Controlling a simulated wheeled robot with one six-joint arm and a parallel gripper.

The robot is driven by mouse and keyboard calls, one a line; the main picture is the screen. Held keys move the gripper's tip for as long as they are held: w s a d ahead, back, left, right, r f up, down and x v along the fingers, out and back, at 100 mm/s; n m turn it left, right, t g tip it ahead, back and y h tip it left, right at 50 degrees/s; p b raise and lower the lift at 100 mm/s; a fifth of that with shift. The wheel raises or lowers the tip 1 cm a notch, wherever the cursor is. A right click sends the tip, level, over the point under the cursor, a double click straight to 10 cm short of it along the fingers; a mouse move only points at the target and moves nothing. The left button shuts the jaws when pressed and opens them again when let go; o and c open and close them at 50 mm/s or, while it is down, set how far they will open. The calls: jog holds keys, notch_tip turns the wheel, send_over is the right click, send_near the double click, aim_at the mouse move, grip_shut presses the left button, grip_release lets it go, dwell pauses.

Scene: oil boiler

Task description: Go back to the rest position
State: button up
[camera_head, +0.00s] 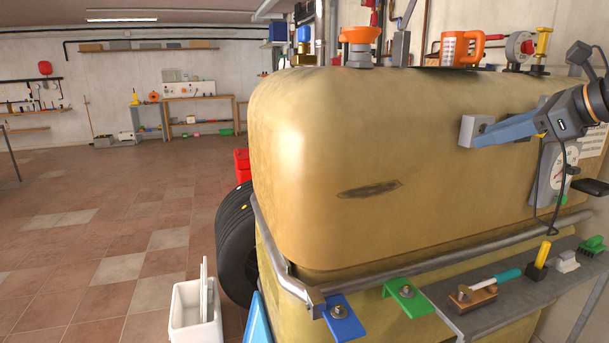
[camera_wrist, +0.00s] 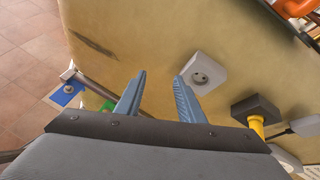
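My gripper (camera_head: 490,137) is at the right of the head view, reaching left in front of the tan oil tank (camera_head: 330,130). In the wrist view, the two blue fingers of my gripper (camera_wrist: 162,75) stand apart with nothing between them, so it is open and empty. A light grey socket box (camera_wrist: 205,72) is just beyond the right finger in that view. A grey block at the fingertips in the head view (camera_head: 474,131) appears to be the same box. I cannot tell whether a finger touches it.
A metal shelf (camera_head: 465,317) with brushes lies below my arm. Blue (camera_head: 343,325) and green (camera_head: 409,302) brackets stick out in front. The tiled floor (camera_head: 95,235) at left is mostly clear.

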jog(key=s+a+f+n+g+h, duration=0.2)
jog(key=s+a+f+n, duration=0.3)
jog(key=f+n, duration=0.4)
jog(key=s+a+f+n+g+h, duration=0.2)
jog(key=s+a+f+n+g, duration=0.2)
jog(key=f+n, duration=0.5)
jog(key=s+a+f+n+g+h, duration=0.1)
jog(key=s+a+f+n+g, duration=0.3)
jog(key=s+a+f+n, duration=0.4)
notch_tip(320, 180, down, 8)
jog(key=shift+a+r+n+h, duration=0.2)
jog(key=shift+a+n+h, duration=0.25)
jog(key=shift+a, duration=0.45)
